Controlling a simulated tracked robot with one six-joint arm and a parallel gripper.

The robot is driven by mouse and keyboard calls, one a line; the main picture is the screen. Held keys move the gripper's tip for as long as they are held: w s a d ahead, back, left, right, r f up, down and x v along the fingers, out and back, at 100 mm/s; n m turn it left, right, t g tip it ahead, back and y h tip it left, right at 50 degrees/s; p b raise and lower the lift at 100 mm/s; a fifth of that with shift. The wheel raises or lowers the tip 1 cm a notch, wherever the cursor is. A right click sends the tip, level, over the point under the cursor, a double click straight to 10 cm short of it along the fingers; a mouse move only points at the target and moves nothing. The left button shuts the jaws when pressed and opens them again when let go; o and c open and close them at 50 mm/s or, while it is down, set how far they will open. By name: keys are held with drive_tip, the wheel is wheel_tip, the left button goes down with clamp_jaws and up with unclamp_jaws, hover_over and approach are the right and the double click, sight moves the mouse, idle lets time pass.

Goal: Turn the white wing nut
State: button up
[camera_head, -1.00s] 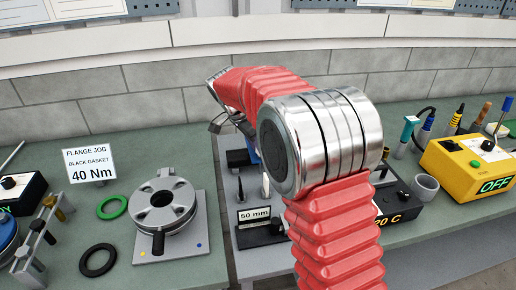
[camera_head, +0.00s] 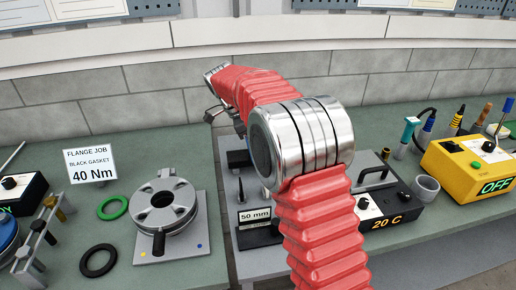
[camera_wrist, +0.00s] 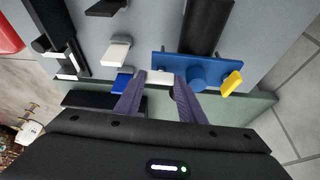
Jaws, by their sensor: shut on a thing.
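In the wrist view, the white wing nut (camera_wrist: 159,77) is a small white piece at the left end of a blue bar (camera_wrist: 205,68). My gripper (camera_wrist: 160,84) has its two purple fingers on either side of the white piece, shut on it. The fingers cover its sides. A blue round knob (camera_wrist: 197,78) and a yellow piece (camera_wrist: 232,83) are on the same bar, right of the fingers. In the head view, my arm hides the wing nut.
Left of the fingers are a white block (camera_wrist: 115,50) and a small blue piece (camera_wrist: 122,83). A black cylinder (camera_wrist: 207,25) lies behind the bar. In the head view, a flange (camera_head: 166,207), a 20 C box (camera_head: 387,206) and a yellow box (camera_head: 470,165) stand around my arm.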

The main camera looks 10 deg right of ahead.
drive_tip(key=shift+a, duration=0.1)
drive_tip(key=o, duration=1)
drive_tip(key=shift+o, duration=0.2)
drive_tip(key=shift+r, duration=0.1)
drive_tip(key=shift+w+r, duration=0.1)
drive_tip(key=shift+r, duration=0.35)
drive_tip(key=v, duration=0.7)
drive_tip(key=shift+a, duration=0.2)
drive_tip(key=shift+f, duration=0.1)
